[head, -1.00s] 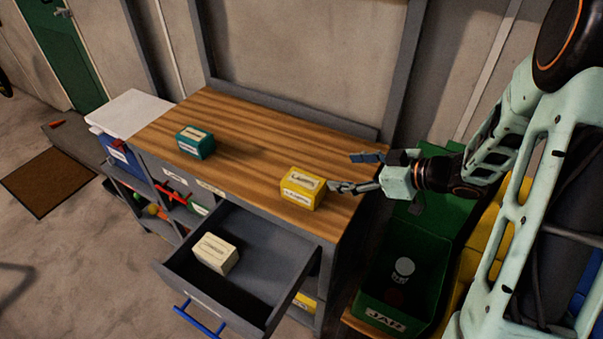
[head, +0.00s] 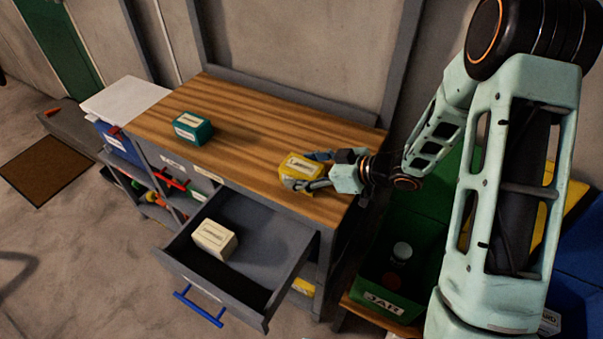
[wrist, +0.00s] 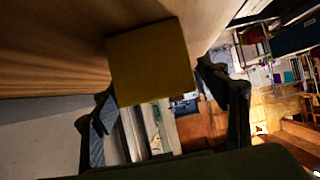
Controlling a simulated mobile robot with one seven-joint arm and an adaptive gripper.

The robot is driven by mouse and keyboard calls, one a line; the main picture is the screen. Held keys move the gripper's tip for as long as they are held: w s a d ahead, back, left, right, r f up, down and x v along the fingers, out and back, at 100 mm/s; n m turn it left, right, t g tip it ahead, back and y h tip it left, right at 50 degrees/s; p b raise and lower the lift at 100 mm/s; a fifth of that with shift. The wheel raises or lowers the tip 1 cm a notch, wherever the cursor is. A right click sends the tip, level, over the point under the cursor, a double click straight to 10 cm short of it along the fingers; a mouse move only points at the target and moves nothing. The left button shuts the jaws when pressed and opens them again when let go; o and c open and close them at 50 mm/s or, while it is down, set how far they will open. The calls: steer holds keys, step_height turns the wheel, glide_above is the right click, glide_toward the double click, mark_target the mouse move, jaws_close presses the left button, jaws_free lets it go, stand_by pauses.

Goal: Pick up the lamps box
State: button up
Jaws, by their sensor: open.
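The yellow lamps box (head: 297,166) with a white label sits on the wooden workbench top, near its right front edge. My gripper (head: 311,171) is open at the box's right end, one finger on the near side and one on the far side. The near finger hides part of the box's front. In the wrist view the box (wrist: 152,62) shows as a plain yellow face ahead of the spread fingers of my gripper (wrist: 168,112). I cannot tell whether the fingers touch it.
A teal box (head: 192,128) stands farther left on the workbench (head: 240,125). Below, an open drawer (head: 268,268) holds a cream box (head: 214,239). A green bin (head: 375,300) labelled JAR stands at the right. The bench top between the two boxes is clear.

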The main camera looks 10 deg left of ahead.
steer(key=shift+a+f, duration=0.1)
steer(key=shift+a, duration=0.1)
steer(key=shift+w, duration=0.1)
steer(key=c, duration=1.3)
